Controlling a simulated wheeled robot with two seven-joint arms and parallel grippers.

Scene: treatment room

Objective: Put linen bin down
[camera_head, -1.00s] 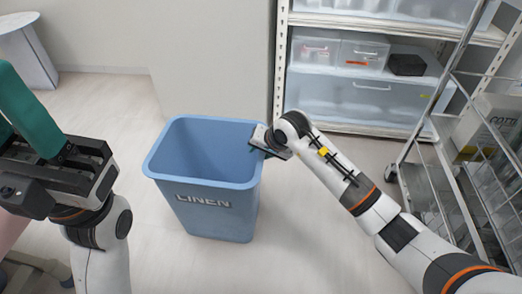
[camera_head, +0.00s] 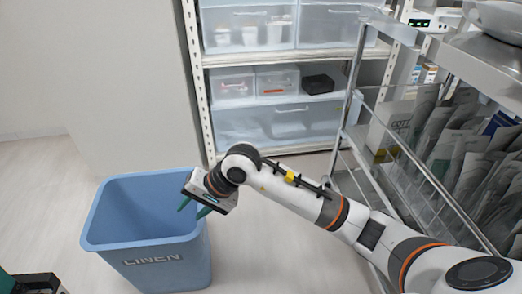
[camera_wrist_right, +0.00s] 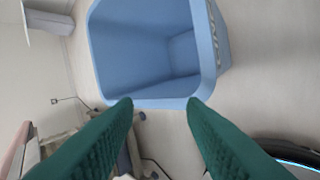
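The blue linen bin (camera_head: 160,263) stands upright on the floor at the lower left of the head view, "LINEN" on its front. Its inside looks empty. My right gripper (camera_head: 194,209) is at the bin's right rim, its green fingers spread and empty. In the right wrist view, the bin's rim (camera_wrist_right: 160,103) lies ahead of the open right gripper (camera_wrist_right: 160,103), with nothing clamped between the fingertips. Only a sliver of my left gripper (camera_head: 8,282) shows at the bottom left corner; its fingertips are out of view.
A wire cart (camera_head: 350,165) with packed pouches stands at the right. Shelving (camera_head: 205,110) with clear plastic boxes stands at the back. A pale wall panel (camera_head: 130,90) is behind the bin. The floor (camera_head: 265,240) right of the bin is clear beneath my right arm.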

